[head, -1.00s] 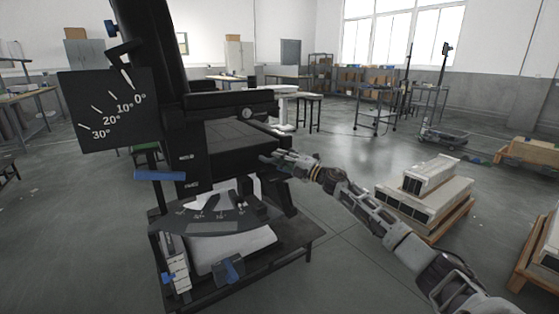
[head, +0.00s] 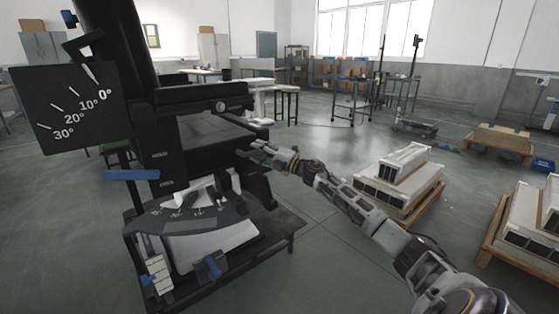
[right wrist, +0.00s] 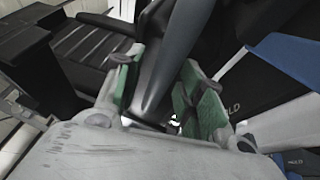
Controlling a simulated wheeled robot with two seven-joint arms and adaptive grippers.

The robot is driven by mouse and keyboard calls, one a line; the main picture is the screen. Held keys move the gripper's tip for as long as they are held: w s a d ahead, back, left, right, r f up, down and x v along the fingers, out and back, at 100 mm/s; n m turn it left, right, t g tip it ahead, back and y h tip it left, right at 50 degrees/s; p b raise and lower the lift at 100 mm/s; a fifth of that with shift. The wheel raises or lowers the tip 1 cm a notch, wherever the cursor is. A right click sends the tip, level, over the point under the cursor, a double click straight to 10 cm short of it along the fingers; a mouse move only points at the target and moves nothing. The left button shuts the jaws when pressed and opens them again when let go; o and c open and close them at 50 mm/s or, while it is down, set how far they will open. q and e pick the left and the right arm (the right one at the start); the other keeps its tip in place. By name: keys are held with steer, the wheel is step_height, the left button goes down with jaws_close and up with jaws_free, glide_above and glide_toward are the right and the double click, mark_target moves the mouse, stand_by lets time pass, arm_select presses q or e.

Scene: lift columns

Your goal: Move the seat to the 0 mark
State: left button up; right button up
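The black padded seat (head: 208,136) juts from a dark column in the head view. A black sign (head: 68,108) marked 0° to 30° hangs at the left, with a pale pointer (head: 90,72) near its 0° end. A lower curved scale (head: 185,214) has marks too small to read. My right gripper (head: 250,152) is at the seat's right side. In the right wrist view its green-padded fingers (right wrist: 158,92) stand apart on both sides of a grey bar (right wrist: 178,50); firm contact is not visible. Ribbed black padding (right wrist: 90,45) lies at upper left. My left gripper is out of view.
Pallets with pale blocks (head: 392,182) stand to the right of my right arm.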

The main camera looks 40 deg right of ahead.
steer(key=v, duration=1.1)
steer(key=shift+s, duration=0.25)
stand_by(0.8)
steer(key=shift+d, duration=0.1)
stand_by(0.8)
